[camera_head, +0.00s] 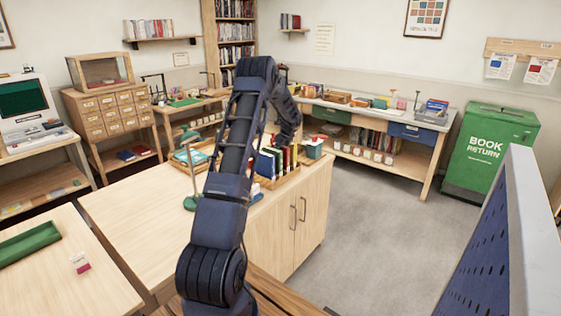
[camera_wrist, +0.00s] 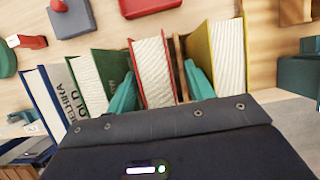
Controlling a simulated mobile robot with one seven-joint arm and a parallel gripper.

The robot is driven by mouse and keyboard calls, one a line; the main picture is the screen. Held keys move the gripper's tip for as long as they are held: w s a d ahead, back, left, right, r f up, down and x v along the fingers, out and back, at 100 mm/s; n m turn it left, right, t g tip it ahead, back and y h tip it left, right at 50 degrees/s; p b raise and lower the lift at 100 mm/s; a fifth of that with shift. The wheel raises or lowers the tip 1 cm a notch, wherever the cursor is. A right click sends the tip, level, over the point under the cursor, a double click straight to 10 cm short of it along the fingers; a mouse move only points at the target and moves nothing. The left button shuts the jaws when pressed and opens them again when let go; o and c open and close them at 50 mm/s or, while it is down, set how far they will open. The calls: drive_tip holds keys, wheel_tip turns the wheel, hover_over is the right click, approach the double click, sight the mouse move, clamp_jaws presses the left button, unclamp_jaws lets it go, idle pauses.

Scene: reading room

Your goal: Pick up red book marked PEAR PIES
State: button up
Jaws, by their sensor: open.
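A red book (camera_wrist: 152,72) stands upright in a row of books, its pale page edges facing the wrist camera. It stands between the two teal fingers of my gripper (camera_wrist: 162,88), one on each side. My gripper is open, and I cannot tell whether either finger touches the book. No PEAR PIES marking is readable. In the head view the row of books stands on the wooden cabinet (camera_head: 135,215), below the end of my arm; a red book (camera_head: 286,159) shows there.
Green books (camera_wrist: 85,82) and a blue book (camera_wrist: 46,98) stand left of the red book in the wrist view. A thin brown piece and a yellow book (camera_wrist: 222,55) stand close on its right. A green lamp (camera_head: 189,160) stands on the cabinet. Grey floor lies open to the right.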

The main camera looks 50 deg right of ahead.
drive_tip(key=shift+c, duration=0.4)
clamp_jaws()
